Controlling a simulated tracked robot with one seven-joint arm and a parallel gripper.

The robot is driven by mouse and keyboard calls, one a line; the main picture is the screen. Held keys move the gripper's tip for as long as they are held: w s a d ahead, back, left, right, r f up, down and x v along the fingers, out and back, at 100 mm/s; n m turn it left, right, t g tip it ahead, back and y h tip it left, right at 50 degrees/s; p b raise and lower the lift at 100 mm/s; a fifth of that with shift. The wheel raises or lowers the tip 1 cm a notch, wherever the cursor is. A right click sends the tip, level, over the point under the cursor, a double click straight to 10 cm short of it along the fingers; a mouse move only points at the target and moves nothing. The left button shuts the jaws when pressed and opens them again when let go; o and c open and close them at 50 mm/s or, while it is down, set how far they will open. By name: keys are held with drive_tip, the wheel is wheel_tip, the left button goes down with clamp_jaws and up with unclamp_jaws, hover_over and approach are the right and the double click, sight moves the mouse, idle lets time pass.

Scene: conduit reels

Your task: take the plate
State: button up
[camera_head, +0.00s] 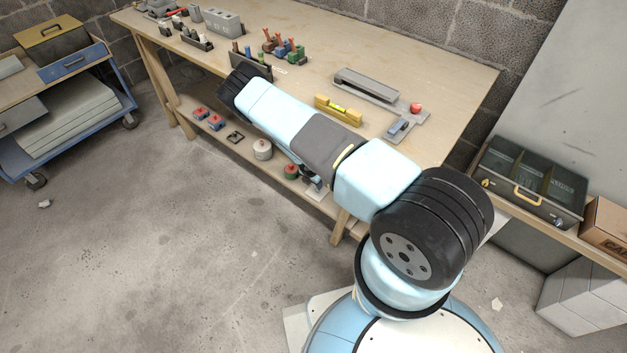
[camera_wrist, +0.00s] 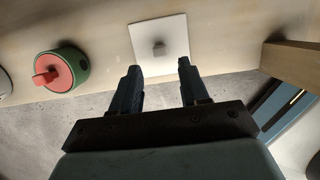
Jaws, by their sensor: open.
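A white square plate (camera_wrist: 175,24) with a small grey knob at its middle lies on the lower shelf in the wrist view. In the head view a pale edge of the plate (camera_head: 316,193) shows at the right end of the shelf, partly hidden by my arm. My gripper (camera_wrist: 158,68) is open, with its two dark fingers apart and nothing between them. The fingertips point at the plate's near edge and sit just short of the knob in the wrist view. I cannot tell how high they are above the shelf.
A green reel with a red top (camera_wrist: 77,71) stands left of the plate. A table leg (camera_wrist: 292,62) is to the right. The workbench top (camera_head: 440,80) lies above the shelf. A grey-lidded round pot (camera_head: 263,150) stands further left on the shelf.

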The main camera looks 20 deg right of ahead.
sight(316, 192)
drive_tip(key=shift+x, duration=2.8)
drive_tip(key=shift+s, duration=0.1)
drive_tip(key=shift+c, duration=0.3)
clamp_jaws()
drive_tip(key=shift+v, duration=0.9)
